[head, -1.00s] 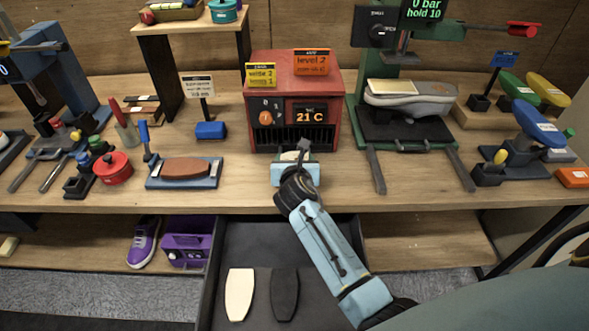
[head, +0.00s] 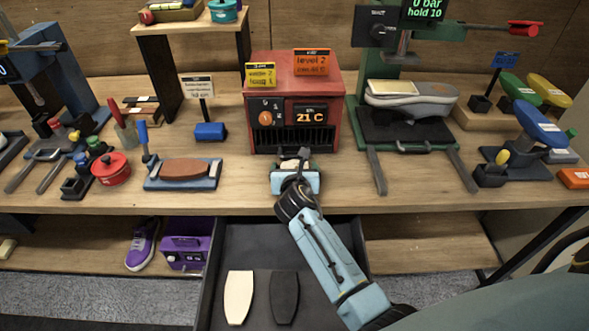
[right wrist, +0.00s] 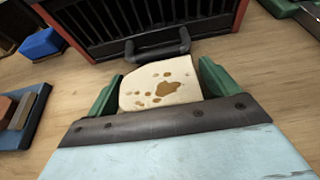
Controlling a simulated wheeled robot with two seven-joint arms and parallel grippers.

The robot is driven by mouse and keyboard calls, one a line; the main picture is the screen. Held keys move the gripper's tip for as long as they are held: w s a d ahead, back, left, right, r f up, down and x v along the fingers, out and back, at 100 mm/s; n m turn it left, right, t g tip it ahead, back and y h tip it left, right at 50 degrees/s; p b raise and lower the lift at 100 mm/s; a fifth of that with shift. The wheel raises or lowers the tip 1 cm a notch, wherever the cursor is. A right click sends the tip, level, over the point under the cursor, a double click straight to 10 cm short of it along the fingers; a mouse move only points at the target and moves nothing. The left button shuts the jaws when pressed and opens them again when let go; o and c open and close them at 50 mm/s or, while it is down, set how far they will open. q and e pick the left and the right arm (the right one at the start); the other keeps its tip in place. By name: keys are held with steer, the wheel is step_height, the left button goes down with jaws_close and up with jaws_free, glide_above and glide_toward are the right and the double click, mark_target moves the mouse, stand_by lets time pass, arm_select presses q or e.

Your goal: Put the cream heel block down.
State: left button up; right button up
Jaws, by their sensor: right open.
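The cream heel block (right wrist: 160,86), pale with brown spots on its upper face, is on the wooden table in front of the red heater (head: 260,85). In the head view the block (head: 288,164) is small and partly hidden by my gripper. My right gripper (right wrist: 158,82) is open, with its green fingers on either side of the block and a narrow gap at each side. It also shows in the head view (head: 294,172). Whether the block's underside rests fully on the table is hidden. My left gripper is not in view.
The heater's dark handle (right wrist: 157,46) is just beyond the block. A blue block (head: 210,131) and a blue tray with a brown pad (head: 186,169) are to the left. The green press (head: 405,128) stands to the right. An open drawer (head: 256,236) sits below the table edge.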

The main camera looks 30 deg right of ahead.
steer(key=shift+r, duration=0.25)
steer(key=p+v, duration=0.3)
steer(key=v, duration=0.9)
steer(key=shift+d+f, duration=0.1)
